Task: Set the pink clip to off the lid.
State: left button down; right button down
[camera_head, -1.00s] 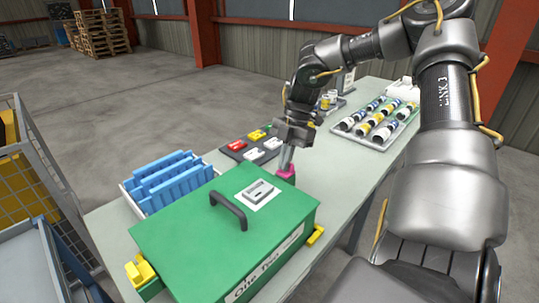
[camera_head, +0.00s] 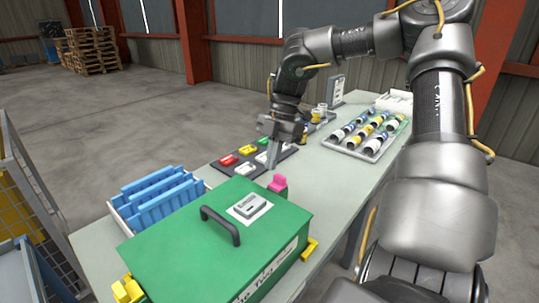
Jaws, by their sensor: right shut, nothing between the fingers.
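The pink clip (camera_head: 278,184) sits at the far edge of the green box, by the back right part of its lid (camera_head: 180,245), and stands up a little above it. I cannot tell whether it presses on the lid. My right gripper (camera_head: 273,164) is shut and empty, above and a little beyond the clip, apart from it. The lid is down and has a dark handle (camera_head: 222,224) and a grey latch plate on a white label. Yellow clips (camera_head: 309,248) show at the right side and the front left corner (camera_head: 128,290). My left gripper is not in view.
A dark tray (camera_head: 222,170) with red, yellow, white and green pieces lies behind the box. A white bin of blue dividers (camera_head: 160,195) stands at left. A rack of cylinders (camera_head: 368,135) is at back right. Bare table (camera_head: 330,185) lies right of the clip.

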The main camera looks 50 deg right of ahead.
jog(key=shift+v, duration=2.05)
jog(key=shift+d, duration=0.1)
